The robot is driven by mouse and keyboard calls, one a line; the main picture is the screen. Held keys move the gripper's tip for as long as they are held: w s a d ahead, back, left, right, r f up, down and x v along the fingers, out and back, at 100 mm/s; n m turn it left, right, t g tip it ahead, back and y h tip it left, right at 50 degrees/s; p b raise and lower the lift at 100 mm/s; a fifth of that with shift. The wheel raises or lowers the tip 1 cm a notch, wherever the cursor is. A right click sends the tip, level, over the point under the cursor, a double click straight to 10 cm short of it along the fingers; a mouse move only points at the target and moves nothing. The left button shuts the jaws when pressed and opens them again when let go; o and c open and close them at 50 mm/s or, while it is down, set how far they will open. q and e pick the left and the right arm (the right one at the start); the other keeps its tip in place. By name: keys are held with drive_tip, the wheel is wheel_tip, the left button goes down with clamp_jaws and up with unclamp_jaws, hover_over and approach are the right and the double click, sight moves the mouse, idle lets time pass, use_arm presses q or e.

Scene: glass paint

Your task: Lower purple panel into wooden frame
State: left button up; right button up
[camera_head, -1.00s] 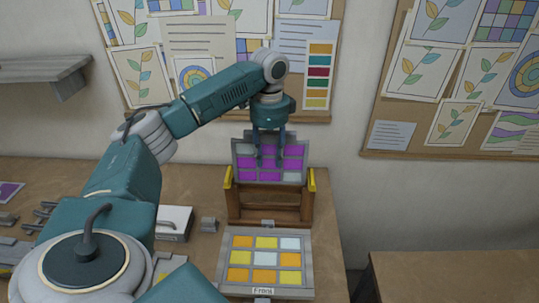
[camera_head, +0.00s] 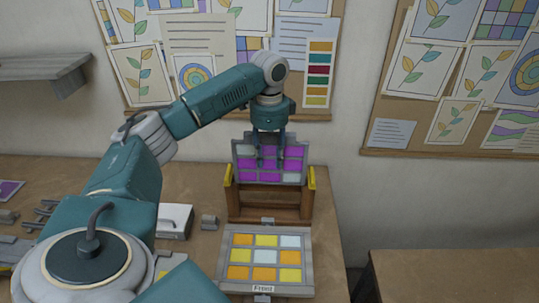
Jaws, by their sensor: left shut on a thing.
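The purple panel (camera_head: 291,166) is a grey-framed grid of purple and pale panes. It stands upright at the back of the wooden frame (camera_head: 269,211), between the frame's yellow-topped side posts. My left gripper (camera_head: 268,164) points down and is shut on the panel's upper part, with its fingers in front of the panes. The panel's lower edge is near the frame's back, and I cannot tell whether it sits in a slot. My right gripper is not in view.
A pinboard with papers is on the wall behind. A second table (camera_head: 450,278) is at right.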

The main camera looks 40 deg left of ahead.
sight(270, 183)
use_arm(q)
drive_tip(key=shift+f+b, duration=1.25)
drive_tip(key=shift+f, duration=5.2)
drive_tip(key=shift+r+p, duration=0.65)
drive_tip(key=shift+p, duration=0.5)
drive_tip(key=shift+f, duration=0.2)
drive_tip(key=shift+f, duration=0.45)
drive_tip(key=shift+r, duration=0.65)
